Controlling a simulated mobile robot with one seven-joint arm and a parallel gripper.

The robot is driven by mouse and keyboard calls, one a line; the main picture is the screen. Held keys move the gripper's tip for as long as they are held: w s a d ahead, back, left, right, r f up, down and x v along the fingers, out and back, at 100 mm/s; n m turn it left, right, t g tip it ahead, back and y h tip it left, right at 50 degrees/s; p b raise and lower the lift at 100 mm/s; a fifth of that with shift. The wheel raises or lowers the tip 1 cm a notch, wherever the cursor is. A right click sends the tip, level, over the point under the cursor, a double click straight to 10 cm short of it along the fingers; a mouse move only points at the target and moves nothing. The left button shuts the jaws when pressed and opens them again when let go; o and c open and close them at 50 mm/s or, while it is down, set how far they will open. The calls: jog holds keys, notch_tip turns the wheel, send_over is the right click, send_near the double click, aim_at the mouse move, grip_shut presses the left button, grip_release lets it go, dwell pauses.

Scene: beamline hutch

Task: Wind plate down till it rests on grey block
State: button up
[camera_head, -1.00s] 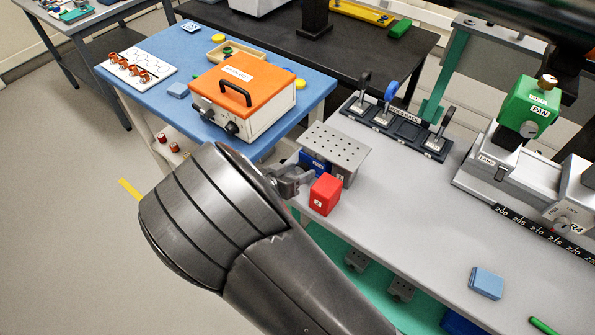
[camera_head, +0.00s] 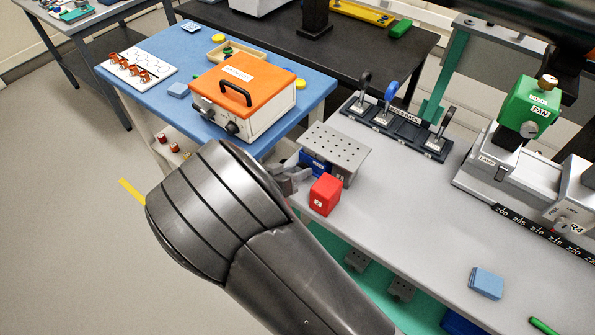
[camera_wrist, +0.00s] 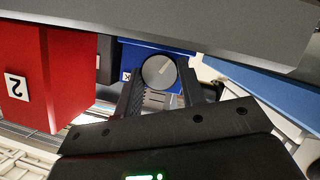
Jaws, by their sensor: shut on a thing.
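The perforated grey plate (camera_head: 335,145) lies level on top of a blue jack body (camera_head: 314,163) at the near left corner of the grey bench. In the wrist view the plate's underside and edge (camera_wrist: 250,28) cross the top. A grey block (camera_head: 347,178) stands under the plate, beside the jack; whether the plate touches it I cannot tell. My gripper (camera_wrist: 160,92) is shut on the round grey knob (camera_wrist: 159,71) on the jack's blue face (camera_wrist: 135,53). In the head view my gripper (camera_head: 290,178) is partly hidden by my wrist.
A red block marked 2 (camera_head: 325,195) stands close to my gripper; it also fills the left of the wrist view (camera_wrist: 50,70). A blue table (camera_head: 150,92) with an orange-lidded box (camera_head: 242,80) lies behind. A lever rack (camera_head: 395,128) stands at the back. The bench middle is clear.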

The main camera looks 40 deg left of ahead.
jog(key=o, duration=1)
jog(key=v, duration=1.1)
jog(key=shift+w, duration=0.1)
